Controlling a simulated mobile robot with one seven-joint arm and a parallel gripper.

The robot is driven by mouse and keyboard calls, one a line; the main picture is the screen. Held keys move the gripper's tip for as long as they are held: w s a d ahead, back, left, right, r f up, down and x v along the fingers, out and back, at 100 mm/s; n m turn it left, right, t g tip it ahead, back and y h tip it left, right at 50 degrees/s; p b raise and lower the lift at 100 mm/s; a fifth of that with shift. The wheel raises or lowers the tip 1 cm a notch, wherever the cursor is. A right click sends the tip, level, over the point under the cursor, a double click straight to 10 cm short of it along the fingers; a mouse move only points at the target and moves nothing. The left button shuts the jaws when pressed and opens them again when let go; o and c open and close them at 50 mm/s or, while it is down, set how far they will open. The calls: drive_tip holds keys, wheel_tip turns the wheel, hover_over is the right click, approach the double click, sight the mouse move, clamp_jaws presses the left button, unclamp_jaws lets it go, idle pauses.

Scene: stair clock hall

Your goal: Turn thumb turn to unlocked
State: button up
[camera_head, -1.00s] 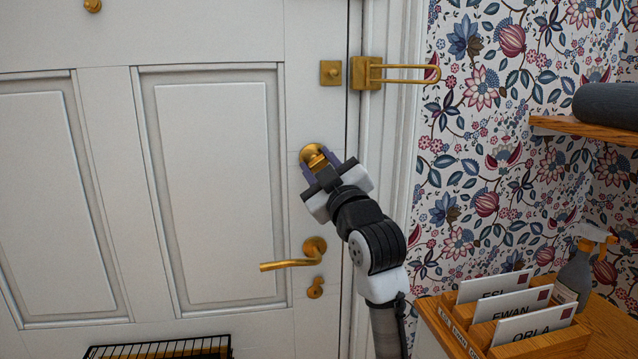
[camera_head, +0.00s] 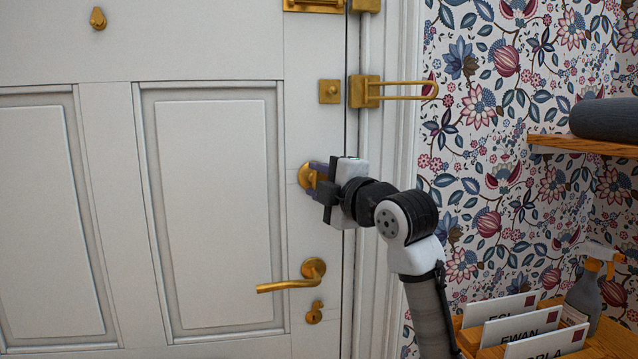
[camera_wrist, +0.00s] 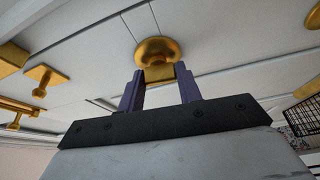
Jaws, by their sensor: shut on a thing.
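The brass thumb turn (camera_head: 308,177) is a round plate with a small knob on the white door, above the lever handle. In the wrist view, its block-shaped knob (camera_wrist: 160,73) stands between the two purple fingers of my gripper (camera_wrist: 161,90). In the head view my gripper (camera_head: 320,175) reaches the thumb turn from the right and is shut on the knob. The fingers and gripper body hide most of the knob in the head view. I cannot read any locked or unlocked mark.
A brass lever handle (camera_head: 290,280) and a keyhole cover (camera_head: 314,313) are below. A brass swing bar guard (camera_head: 395,90) is above right. A wooden shelf (camera_head: 560,144) with a grey roll, a spray bottle (camera_head: 585,290) and a letter rack with name cards (camera_head: 505,305) are at the right.

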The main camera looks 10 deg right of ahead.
drive_tip(key=shift+n, duration=0.5)
drive_tip(key=o, duration=1)
drive_tip(key=b+v, duration=0.1)
drive_tip(key=v, duration=0.6)
drive_tip(key=b+v, duration=0.1)
drive_tip(key=v, duration=0.5)
drive_tip(key=shift+s+d+r+b, duration=0.15)
drive_tip(key=shift+s+r+b, duration=0.1)
drive_tip(key=shift+s+b, duration=0.1)
